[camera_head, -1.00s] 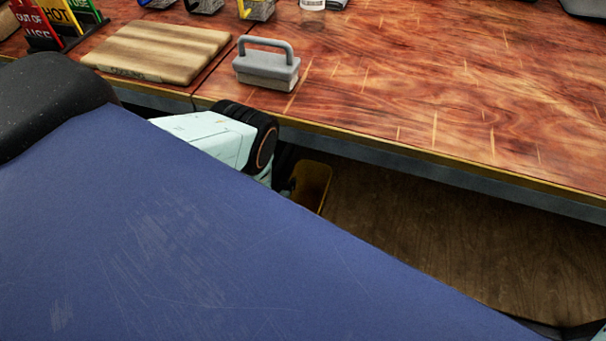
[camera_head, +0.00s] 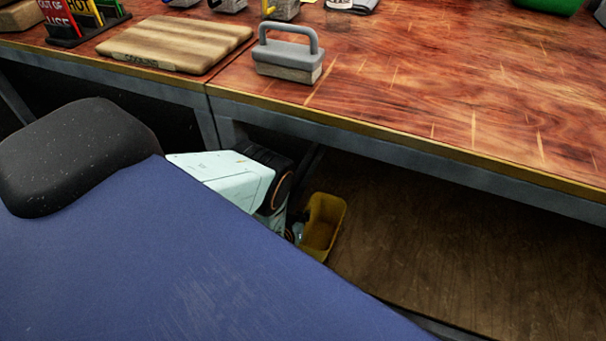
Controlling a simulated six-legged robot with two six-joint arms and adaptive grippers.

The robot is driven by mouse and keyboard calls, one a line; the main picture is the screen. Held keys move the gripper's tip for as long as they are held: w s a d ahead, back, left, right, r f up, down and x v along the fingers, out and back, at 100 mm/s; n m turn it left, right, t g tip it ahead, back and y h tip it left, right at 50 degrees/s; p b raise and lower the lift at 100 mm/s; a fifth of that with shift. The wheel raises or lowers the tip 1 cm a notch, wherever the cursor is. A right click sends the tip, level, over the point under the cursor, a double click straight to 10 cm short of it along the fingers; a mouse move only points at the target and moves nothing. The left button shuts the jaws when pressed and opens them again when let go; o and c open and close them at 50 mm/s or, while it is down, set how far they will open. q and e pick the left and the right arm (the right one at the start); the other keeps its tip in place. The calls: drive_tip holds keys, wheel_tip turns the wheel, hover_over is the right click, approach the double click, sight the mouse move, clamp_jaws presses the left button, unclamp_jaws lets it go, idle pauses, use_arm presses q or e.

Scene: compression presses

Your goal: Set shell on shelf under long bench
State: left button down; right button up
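A yellow, open-topped shell (camera_head: 336,222) is below the front edge of the long bench (camera_head: 440,90), in front of the dark wooden shelf (camera_head: 440,240). My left arm reaches down to it from the left. The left gripper (camera_head: 299,231) is at the shell's left wall and appears shut on it; its fingers are mostly hidden. The shell's lower part is hidden behind my blue body, and I cannot tell whether it touches the shelf. My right gripper is not in view.
A grey-handled block (camera_head: 288,55) and a wooden board (camera_head: 176,44) sit on the bench top near its front edge. The visible shelf to the right is clear.

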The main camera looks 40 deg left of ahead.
use_arm(q)
drive_tip(key=shift+f, duration=0.4)
drive_tip(key=c, duration=2)
unclamp_jaws()
drive_tip(key=shift+f, duration=0.1)
drive_tip(key=o, duration=0.5)
drive_tip(key=shift+r, duration=0.25)
drive_tip(key=shift+p+v, duration=2.95)
drive_tip(key=shift+v, duration=3)
